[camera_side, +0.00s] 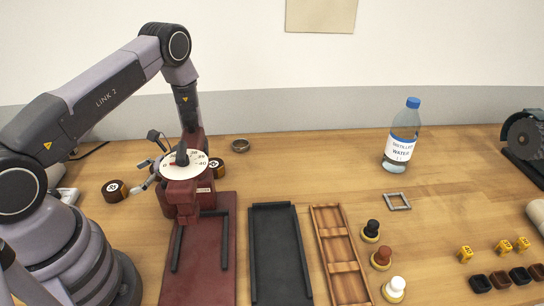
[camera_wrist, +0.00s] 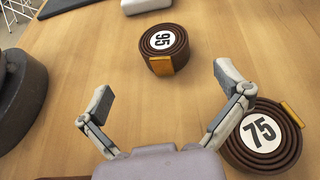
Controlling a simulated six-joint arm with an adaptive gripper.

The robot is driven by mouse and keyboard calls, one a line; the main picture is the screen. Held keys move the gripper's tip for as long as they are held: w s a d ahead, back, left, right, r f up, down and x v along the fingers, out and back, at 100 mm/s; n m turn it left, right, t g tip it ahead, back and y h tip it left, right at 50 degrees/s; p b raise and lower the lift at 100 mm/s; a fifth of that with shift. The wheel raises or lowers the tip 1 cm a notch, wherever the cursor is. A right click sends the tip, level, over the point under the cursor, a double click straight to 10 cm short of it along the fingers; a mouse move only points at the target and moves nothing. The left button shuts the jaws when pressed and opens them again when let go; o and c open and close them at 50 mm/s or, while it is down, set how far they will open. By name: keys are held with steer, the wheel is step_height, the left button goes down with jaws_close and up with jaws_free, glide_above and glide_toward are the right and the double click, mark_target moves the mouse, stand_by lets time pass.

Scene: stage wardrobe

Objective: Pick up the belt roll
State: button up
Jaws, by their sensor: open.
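In the wrist view a brown belt roll (camera_wrist: 177,61) with a white "95" label and a tan strap lies flat on the table, ahead of and between my fingers. A second belt roll (camera_wrist: 285,153), labelled "75", lies at the lower right, close by the right finger. My gripper (camera_wrist: 163,85) is open and empty, apart from the "95" roll. In the side view my gripper (camera_side: 147,163) is left of the red dial stand, with one belt roll (camera_side: 115,194) to its lower left. Another belt roll (camera_side: 217,171) is partly hidden behind the dial.
The red stand with the white dial (camera_side: 183,165) is close to my arm. A dark red board (camera_side: 205,280), black tray (camera_side: 278,260) and wooden tray (camera_side: 341,255) lie in front. A water bottle (camera_side: 401,145) stands at the back right. Table between bottle and dial is mostly clear.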

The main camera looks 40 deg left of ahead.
mark_target(121, 186)
steer(key=shift+s+a+f, duration=0.2)
steer(key=shift+s+f, duration=0.1)
steer(key=shift+f, duration=0.15)
steer(key=x, duration=0.7)
steer(key=shift+w+a+r, duration=0.1)
steer(key=shift+a, duration=0.2)
steer(key=shift+c, duration=0.2)
steer(key=c, duration=1.3)
steer(key=shift+o, duration=0.2)
